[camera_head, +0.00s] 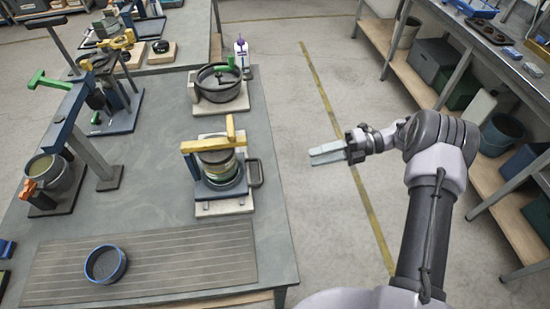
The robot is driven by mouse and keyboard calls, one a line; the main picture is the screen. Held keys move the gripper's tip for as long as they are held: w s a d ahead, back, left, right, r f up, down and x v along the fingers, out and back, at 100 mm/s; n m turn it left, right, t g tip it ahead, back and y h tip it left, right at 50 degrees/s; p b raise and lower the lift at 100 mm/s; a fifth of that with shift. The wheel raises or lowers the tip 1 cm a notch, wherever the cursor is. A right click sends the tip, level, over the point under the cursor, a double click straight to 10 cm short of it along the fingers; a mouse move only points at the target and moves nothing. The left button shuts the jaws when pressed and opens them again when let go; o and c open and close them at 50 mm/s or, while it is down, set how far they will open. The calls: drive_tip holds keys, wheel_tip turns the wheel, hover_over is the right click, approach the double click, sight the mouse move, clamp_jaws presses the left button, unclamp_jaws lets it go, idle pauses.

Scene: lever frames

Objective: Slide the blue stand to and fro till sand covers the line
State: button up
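A low round blue-rimmed dish (105,265) lies on a ribbed grey-brown board (190,262) at the near left of the table. A stack of round sieve-like rings (217,165) with a blue lower ring stands on a pale base, with a yellow bar across its top. A tall dark-blue post frame (70,115) with a green handle stands at the left. I cannot tell which of these is the blue stand, and I make out no sand or line. My gripper (326,154) hangs over the floor, right of the table, touching nothing. Its fingers point left; their gap is unclear.
The grey table (165,190) fills the left. A black pot (219,85) on a pale board and a white bottle (241,52) stand toward its back. Shelving (430,70) with bins runs along the right. The floor between, with a yellow stripe (330,105), is clear.

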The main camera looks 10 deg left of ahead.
sight(260, 170)
drive_tip(key=b+x, duration=0.3)
drive_tip(key=x, duration=1.4)
drive_tip(key=shift+s+a+f, duration=0.2)
drive_tip(key=shift+a, duration=0.05)
clamp_jaws()
idle(0.4)
